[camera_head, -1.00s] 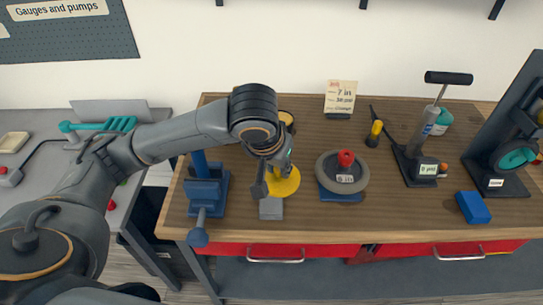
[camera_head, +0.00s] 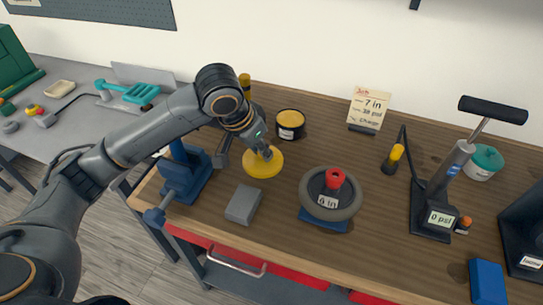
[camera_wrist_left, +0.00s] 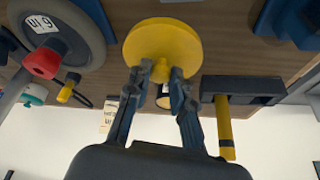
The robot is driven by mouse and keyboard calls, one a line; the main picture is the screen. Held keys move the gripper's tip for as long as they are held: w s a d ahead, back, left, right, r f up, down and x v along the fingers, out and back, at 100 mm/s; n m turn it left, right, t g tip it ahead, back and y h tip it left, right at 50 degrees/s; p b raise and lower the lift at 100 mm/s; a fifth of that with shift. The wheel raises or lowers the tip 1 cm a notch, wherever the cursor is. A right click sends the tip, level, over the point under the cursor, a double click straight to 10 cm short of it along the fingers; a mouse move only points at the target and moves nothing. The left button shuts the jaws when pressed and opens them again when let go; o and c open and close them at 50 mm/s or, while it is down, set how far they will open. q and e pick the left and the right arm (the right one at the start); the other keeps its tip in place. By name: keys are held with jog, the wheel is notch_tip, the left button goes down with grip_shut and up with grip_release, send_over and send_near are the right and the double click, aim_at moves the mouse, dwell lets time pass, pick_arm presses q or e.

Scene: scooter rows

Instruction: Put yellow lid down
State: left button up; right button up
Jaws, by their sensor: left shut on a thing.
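The yellow lid (camera_head: 262,164) is a round disc with a knob on top, over the wooden bench between the blue vise and the wheel. My left gripper (camera_head: 265,152) is shut on its knob. In the left wrist view, the lid (camera_wrist_left: 163,48) lies flat beyond the fingertips (camera_wrist_left: 160,74), close to the bench top. I cannot tell whether its underside touches the wood. An open round tin (camera_head: 290,124) with yellow contents stands behind and to the right of the lid. My right gripper is not in view.
A blue vise (camera_head: 186,172) stands left of the lid, and a grey block (camera_head: 243,204) lies in front of it. A small wheel (camera_head: 331,207) on a blue stand is to the right. A pump (camera_head: 438,205) and a note card (camera_head: 369,107) stand farther right. Bare wood surrounds the lid.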

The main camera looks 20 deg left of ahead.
aim_at(272, 148)
pick_arm(q)
jog(key=w+f, duration=0.1)
jog(key=w, duration=0.1)
jog(key=w+f, duration=0.1)
jog(key=w, duration=0.1)
jog(key=shift+d+f, duration=0.15)
jog(key=shift+f, duration=0.15)
jog(key=w+f, duration=0.1)
jog(key=w+f+p, duration=0.1)
jog(key=w+f, duration=0.1)
jog(key=shift+d+f, duration=0.2)
jog(key=shift+f, duration=0.05)
jog(key=shift+w+f, duration=0.2)
jog(key=shift+f, duration=0.05)
jog(key=f, duration=0.1)
jog(key=f+p, duration=0.1)
jog(key=f, duration=0.1)
jog(key=shift+w, duration=0.2)
jog(key=shift+f, duration=0.4)
jog(key=o, duration=0.9)
jog(key=shift+o, duration=0.2)
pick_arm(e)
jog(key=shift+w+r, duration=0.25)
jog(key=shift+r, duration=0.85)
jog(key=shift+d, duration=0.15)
